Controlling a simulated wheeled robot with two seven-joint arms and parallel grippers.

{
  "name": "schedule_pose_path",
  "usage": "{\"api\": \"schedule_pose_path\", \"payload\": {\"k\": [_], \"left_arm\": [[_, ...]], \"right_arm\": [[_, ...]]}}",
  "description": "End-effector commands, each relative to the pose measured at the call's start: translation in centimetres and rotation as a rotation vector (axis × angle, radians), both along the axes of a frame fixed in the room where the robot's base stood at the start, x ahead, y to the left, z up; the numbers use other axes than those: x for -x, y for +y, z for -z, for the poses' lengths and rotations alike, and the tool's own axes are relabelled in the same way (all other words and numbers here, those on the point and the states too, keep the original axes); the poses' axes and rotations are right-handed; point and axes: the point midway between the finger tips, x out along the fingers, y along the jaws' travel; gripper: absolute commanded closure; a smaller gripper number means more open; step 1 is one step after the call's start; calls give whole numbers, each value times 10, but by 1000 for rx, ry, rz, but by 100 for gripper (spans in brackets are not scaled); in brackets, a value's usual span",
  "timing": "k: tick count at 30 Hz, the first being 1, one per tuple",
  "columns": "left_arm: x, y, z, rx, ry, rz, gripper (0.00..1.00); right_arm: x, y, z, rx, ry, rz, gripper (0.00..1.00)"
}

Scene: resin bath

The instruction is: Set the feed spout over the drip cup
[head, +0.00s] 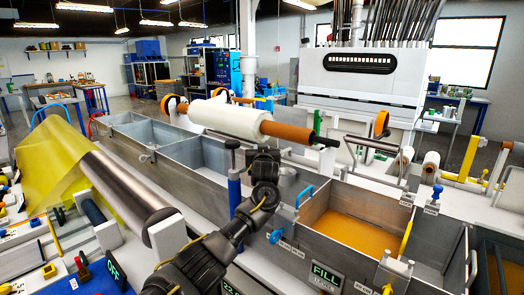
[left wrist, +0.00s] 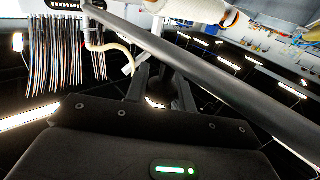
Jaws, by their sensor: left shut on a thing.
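My left gripper (head: 265,160) is at the end of the dark arm that rises through the middle of the head view, in front of the grey metal bath. In the left wrist view its fingers (left wrist: 162,98) are close around something dark, whose shape I cannot make out. A yellow tube (head: 405,238), possibly the feed spout, leans at the right end of the amber resin compartment. I cannot identify the drip cup for sure. My right gripper is not in view.
The bath wall (head: 345,250) and a blue-handled post (head: 235,190) stand close to my left arm. A white roll (head: 222,118) spans above the bath. A dark bar (left wrist: 220,80) crosses the wrist view. A large roller (head: 125,185) with yellow sheet lies at left.

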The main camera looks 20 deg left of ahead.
Motion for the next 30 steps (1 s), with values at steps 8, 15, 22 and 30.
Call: {"api": "schedule_pose_path", "payload": {"k": [8,15,22,30], "left_arm": [[0,0,-1,0,-2,1,54],[1,0,-1,0,-2,1,54],[18,-8,1,-1,-4,2,54],[65,-27,1,2,-5,4,54]], "right_arm": [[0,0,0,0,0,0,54],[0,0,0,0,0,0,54],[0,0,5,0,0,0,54],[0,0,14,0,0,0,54]]}}
